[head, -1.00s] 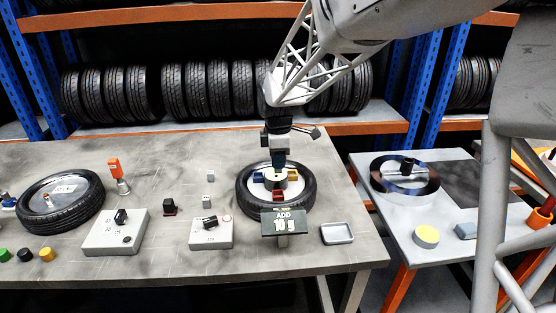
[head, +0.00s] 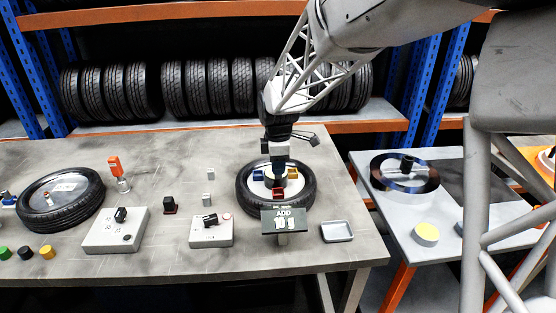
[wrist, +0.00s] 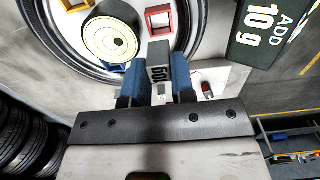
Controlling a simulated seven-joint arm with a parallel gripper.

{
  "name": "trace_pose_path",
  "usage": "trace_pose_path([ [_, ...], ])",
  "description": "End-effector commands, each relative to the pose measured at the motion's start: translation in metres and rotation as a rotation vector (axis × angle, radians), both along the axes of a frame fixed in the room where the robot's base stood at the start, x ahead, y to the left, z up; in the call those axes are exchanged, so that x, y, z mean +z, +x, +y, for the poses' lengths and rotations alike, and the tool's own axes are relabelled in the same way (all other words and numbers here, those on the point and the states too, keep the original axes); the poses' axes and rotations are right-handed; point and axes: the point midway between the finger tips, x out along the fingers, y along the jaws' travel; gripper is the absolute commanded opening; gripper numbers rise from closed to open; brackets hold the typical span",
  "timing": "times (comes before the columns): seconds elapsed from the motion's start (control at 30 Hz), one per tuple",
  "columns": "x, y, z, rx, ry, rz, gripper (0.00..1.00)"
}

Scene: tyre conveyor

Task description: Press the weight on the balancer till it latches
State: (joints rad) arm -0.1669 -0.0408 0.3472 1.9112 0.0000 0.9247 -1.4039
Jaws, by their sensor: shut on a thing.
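The balancer carries a tyre (head: 304,203) lying flat, with a round cream hub (wrist: 110,38) and blue (head: 258,174), yellow (head: 292,172) and red (head: 279,193) holders around it. My gripper (head: 279,183) points down over the wheel, in front of the hub. In the wrist view, its blue fingers (wrist: 158,80) are shut on a small grey weight (wrist: 158,58) with dark marks. The weight shows near the red holder (wrist: 159,19) and beside the hub. I cannot tell whether it touches anything. A dark sign (head: 284,220) reads "ADD 10 g".
A grey control box (head: 211,232) with a knob stands left of the balancer, and a small tray (head: 337,231) to its right. Two small grey blocks (head: 208,201) stand on the table. Another tyre (head: 60,220) lies at far left. A side table (head: 450,220) is at right.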

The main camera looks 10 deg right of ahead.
Motion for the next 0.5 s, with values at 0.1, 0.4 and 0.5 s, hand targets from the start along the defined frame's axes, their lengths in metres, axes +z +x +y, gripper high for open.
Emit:
trace_pose_path([
  [0.1,-0.009,0.000,0.000,0.000,0.000,0.000,0.00],
  [0.4,-0.029,0.000,0.000,0.000,0.000,0.000,0.00],
  [0.5,-0.034,0.000,0.000,0.000,0.000,-0.001,0.00],
])
